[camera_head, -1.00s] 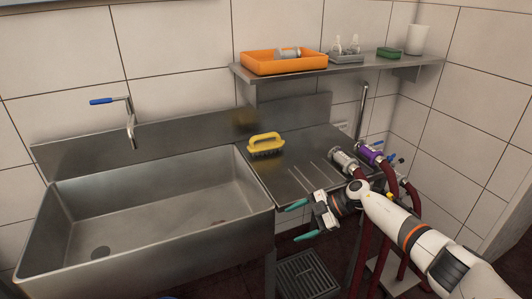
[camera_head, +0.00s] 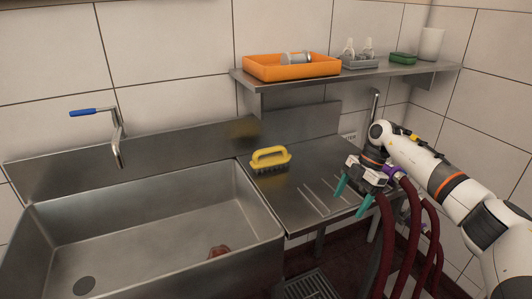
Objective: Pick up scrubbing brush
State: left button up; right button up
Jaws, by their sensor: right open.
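The yellow scrubbing brush (camera_head: 270,158) with dark bristles stands on the steel drainboard (camera_head: 300,205), close to the right edge of the sink basin. Its yellow handle faces up. My right gripper (camera_head: 351,197) is open and empty, with its green fingertips pointing down over the right front part of the drainboard. It is to the right of the brush and apart from it. My left gripper does not show.
The steel sink basin (camera_head: 150,225) has a small reddish thing (camera_head: 218,251) in it. A blue-handled tap (camera_head: 118,140) stands behind. A wall shelf (camera_head: 360,76) bears an orange tray (camera_head: 292,66) and small items. Dark red hoses (camera_head: 405,240) hang near my right arm.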

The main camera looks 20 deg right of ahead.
aim_at(274, 161)
jog(key=i, duration=1.15)
